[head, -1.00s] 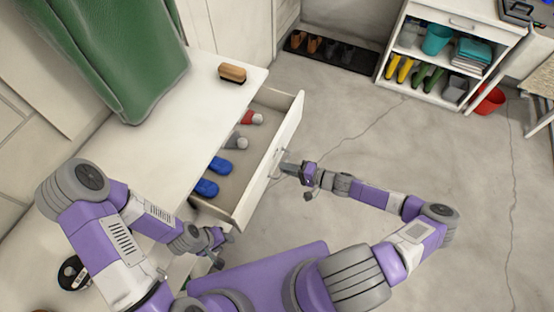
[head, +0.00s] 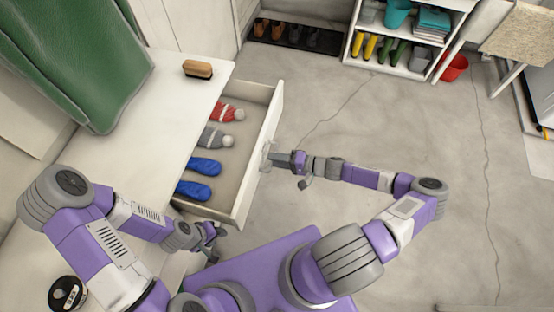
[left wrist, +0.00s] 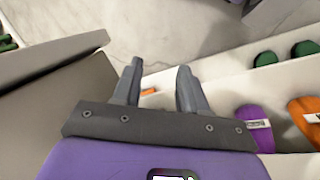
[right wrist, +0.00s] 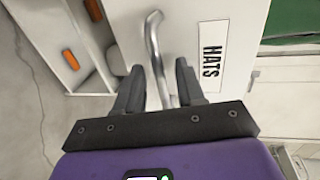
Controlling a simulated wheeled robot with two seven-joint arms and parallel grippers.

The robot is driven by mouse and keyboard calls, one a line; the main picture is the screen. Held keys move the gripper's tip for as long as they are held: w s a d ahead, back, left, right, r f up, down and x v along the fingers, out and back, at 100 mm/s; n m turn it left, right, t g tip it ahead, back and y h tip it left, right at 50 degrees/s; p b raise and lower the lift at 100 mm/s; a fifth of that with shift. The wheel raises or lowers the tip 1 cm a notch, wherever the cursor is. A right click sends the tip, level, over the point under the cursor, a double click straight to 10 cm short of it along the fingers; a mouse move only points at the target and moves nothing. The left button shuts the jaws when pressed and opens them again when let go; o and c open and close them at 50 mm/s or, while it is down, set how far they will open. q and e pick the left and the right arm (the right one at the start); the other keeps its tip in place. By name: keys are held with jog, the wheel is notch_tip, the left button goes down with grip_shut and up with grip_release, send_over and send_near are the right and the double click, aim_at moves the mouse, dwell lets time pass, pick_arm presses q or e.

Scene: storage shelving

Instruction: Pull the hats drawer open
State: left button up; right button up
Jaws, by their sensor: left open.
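The hats drawer (head: 268,150) is white and pulled well out from under the white counter. Inside it lie a red hat (head: 228,112), a grey hat (head: 213,138) and blue items (head: 205,166). Its front carries a HATS label (right wrist: 210,55) and a curved metal handle (right wrist: 153,45). My right gripper (head: 272,158) is at the drawer front; in the right wrist view its fingers (right wrist: 158,85) stand either side of the handle with visible gaps, open. My left gripper (head: 216,238) is open and empty beside the drawer's near side; its fingers also show in the left wrist view (left wrist: 160,85).
A brush (head: 198,69) and a green bag (head: 75,60) are on the counter (head: 140,120). Purple (left wrist: 258,125) and orange (left wrist: 308,120) items lie in a compartment near my left gripper. A shoe shelf (head: 400,65) and red bucket (head: 454,67) stand far off. Floor right of the drawer is clear.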

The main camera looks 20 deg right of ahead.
jog(key=shift+d, duration=0.1)
jog(key=p+v, duration=0.1)
jog(key=v, duration=0.6)
jog(key=shift+s+d, duration=0.15)
jog(key=shift+s, duration=0.05)
dwell(0.4)
